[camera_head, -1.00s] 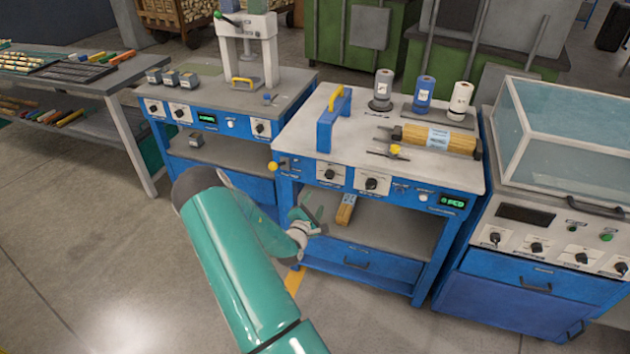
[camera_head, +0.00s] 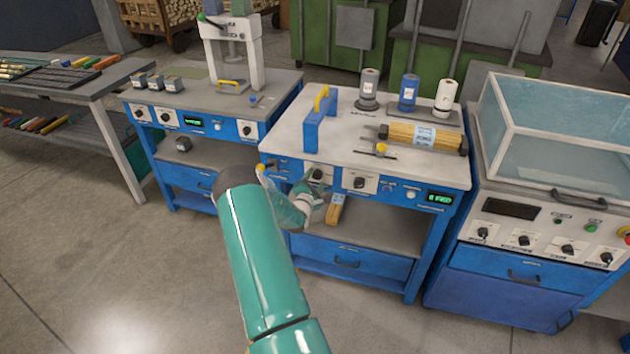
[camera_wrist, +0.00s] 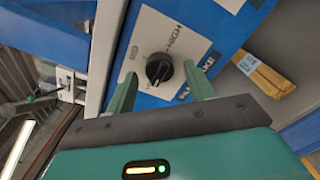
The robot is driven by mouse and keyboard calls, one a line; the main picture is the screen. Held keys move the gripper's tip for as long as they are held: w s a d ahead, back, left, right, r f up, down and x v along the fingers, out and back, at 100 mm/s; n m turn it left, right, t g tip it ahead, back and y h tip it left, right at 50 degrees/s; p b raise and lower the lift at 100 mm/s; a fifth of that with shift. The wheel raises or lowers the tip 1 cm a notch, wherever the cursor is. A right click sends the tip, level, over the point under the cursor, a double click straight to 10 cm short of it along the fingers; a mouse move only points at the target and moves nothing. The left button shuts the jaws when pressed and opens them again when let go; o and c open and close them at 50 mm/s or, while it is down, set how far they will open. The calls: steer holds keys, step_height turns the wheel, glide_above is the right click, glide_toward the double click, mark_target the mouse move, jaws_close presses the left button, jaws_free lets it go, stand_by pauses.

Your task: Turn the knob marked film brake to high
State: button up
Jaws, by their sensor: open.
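The film brake knob (camera_wrist: 158,68) is black and round on a white plate (camera_wrist: 183,32) in the wrist view. The plate reads HIGH, and part of a label ending in "BRAKE" shows beside it. The knob's white mark is hard to read. My gripper (camera_wrist: 158,84) is open, with one green finger on each side of the knob; I cannot tell whether either touches it. In the head view my gripper (camera_head: 312,190) is at the left knob on the middle bench's blue front panel, and partly covers that knob (camera_head: 318,174).
A second knob (camera_head: 360,183) and a green display (camera_head: 438,198) sit further right on the panel. A yellow-brown wrapped bundle (camera_head: 334,209) lies on the shelf below. A blue frame with a yellow handle (camera_head: 320,118) stands on the bench top. The floor in front is clear.

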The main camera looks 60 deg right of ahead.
steer(key=shift+d, duration=0.3)
steer(key=c, duration=1)
